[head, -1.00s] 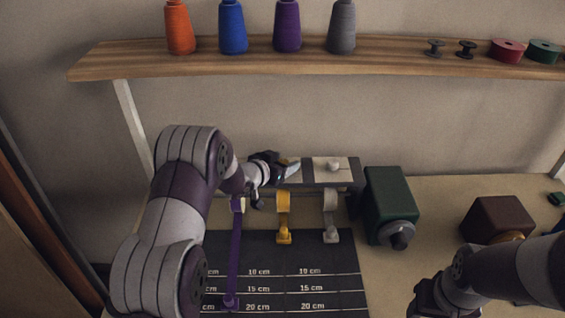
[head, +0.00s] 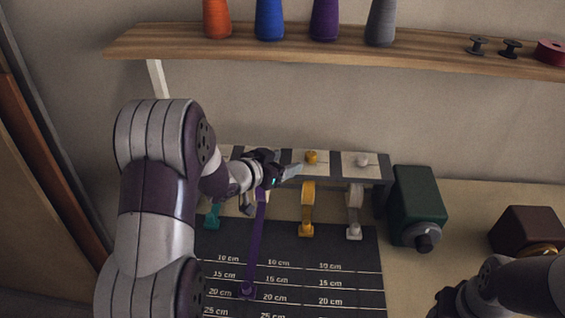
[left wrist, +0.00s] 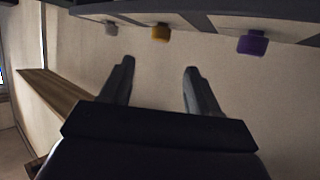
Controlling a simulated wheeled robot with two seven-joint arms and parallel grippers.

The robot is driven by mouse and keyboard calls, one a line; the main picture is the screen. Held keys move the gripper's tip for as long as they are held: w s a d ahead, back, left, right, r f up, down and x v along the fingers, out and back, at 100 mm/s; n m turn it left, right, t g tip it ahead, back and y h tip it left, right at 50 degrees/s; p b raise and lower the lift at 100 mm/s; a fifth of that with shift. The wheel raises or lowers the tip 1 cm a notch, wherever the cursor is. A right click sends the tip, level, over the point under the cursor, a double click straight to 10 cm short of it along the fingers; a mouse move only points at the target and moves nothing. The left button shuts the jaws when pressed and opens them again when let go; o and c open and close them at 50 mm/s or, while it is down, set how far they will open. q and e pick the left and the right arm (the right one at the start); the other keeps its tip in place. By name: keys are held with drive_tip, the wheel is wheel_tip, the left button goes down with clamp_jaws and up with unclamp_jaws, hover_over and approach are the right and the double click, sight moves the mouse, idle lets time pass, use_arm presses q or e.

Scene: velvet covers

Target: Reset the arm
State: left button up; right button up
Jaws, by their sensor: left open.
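My left gripper (head: 290,172) is open and empty in front of the dispenser rack (head: 377,172), close to its yellow knob (head: 311,157). In the left wrist view its two fingers (left wrist: 157,70) stand apart with only the pale wall behind them. Ribbons hang from the rack. The purple ribbon (head: 256,245) is pulled out long over the dark measuring mat (head: 350,268), to about the 20 cm line. The yellow ribbon (head: 307,205), grey ribbon (head: 354,208) and teal ribbon (head: 212,214) are short. My right gripper (head: 452,302) is partly cut off at the lower right.
A green box (head: 414,195) with a grey knob stands right of the rack, and a brown box (head: 525,228) further right. The shelf (head: 330,47) above holds thread cones and spools. The rack's purple knob (left wrist: 253,42) shows in the left wrist view.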

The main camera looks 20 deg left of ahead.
use_arm(q)
drive_tip(key=s+a+f+n+g+y, duration=0.2)
drive_tip(key=s+a+f+g+y, duration=0.15)
drive_tip(key=s, duration=0.25)
drive_tip(key=s+a+f+n+g+y, duration=0.2)
drive_tip(key=s+f+g, duration=0.2)
drive_tip(key=s+f, duration=0.15)
drive_tip(key=s+d+r+g, duration=0.3)
drive_tip(key=s+d+r, duration=0.1)
drive_tip(key=s+d, duration=0.6)
drive_tip(key=s, duration=0.2)
drive_tip(key=shift+s+g+h, duration=0.3)
drive_tip(key=shift+g+h, duration=0.05)
drive_tip(key=shift+d+r, duration=0.1)
